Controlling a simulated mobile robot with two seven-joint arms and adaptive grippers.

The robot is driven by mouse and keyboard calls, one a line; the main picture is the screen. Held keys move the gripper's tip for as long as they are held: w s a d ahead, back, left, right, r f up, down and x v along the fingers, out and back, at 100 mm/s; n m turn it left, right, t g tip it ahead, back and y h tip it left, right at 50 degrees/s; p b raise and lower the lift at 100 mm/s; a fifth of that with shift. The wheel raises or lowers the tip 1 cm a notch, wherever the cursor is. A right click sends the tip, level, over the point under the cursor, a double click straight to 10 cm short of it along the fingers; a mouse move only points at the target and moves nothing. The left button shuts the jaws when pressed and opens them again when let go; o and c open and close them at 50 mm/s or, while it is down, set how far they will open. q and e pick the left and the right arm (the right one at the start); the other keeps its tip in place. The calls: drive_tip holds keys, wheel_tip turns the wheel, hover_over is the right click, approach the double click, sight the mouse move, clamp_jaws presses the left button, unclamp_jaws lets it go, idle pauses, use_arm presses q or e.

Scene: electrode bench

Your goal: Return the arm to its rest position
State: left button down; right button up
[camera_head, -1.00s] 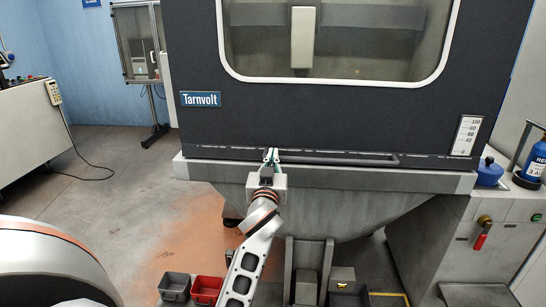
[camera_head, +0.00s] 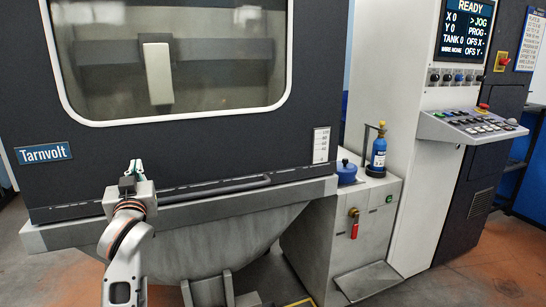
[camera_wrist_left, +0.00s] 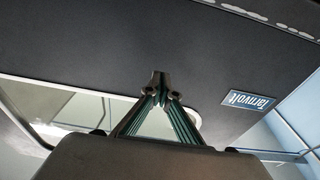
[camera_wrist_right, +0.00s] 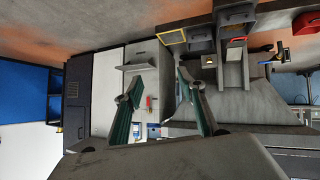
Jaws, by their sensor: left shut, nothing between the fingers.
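My left gripper (camera_head: 135,168) is at the end of the arm that rises from the bottom left of the head view. It points up in front of the dark Tarnvolt machine (camera_head: 85,150), near the left end of its grey handle bar (camera_head: 225,188). In the left wrist view its fingertips (camera_wrist_left: 160,85) meet, with nothing between them. I cannot tell whether the tips touch the machine. My right gripper is outside the head view; in the right wrist view its two fingers (camera_wrist_right: 160,90) stand apart with nothing between them.
A control panel (camera_head: 470,122) with a READY screen (camera_head: 465,35) stands at the right. A blue bottle (camera_head: 378,155) and a blue lidded pot (camera_head: 346,172) sit on a grey cabinet (camera_head: 335,235) with a red-handled valve (camera_head: 354,225). Floor at the lower right is free.

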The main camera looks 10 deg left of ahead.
use_arm(q)
drive_tip(key=s+d+f+m+h+p, duration=0.35)
drive_tip(key=d+f, duration=0.45)
drive_tip(key=f, duration=0.4)
drive_tip(key=s+d+f+m+h+p, duration=0.2)
drive_tip(key=s+d+f+m+h, duration=0.3)
drive_tip(key=d+f, duration=0.5)
drive_tip(key=s+d+f+m+g+h+p, duration=0.1)
drive_tip(key=s+d+f+g, duration=0.1)
drive_tip(key=s+f, duration=0.4)
drive_tip(key=s+d+f+g+h+p, duration=0.1)
drive_tip(key=s+d+f, duration=0.4)
drive_tip(key=s, duration=0.6)
drive_tip(key=s+d+f+m+g+h+p, duration=0.1)
drive_tip(key=s+d+f+g+h+p, duration=0.1)
drive_tip(key=s+f, duration=0.6)
drive_tip(key=shift+s+d+f+m+g+h, duration=0.35)
drive_tip(key=shift+s+d+h, duration=0.2)
drive_tip(key=shift+s+d, duration=0.25)
use_arm(e)
drive_tip(key=shift+m, duration=0.4)
drive_tip(key=r, duration=0.1)
drive_tip(key=s+r, duration=0.1)
drive_tip(key=r, duration=0.3)
drive_tip(key=shift+s+a, duration=0.15)
drive_tip(key=shift+a, duration=0.15)
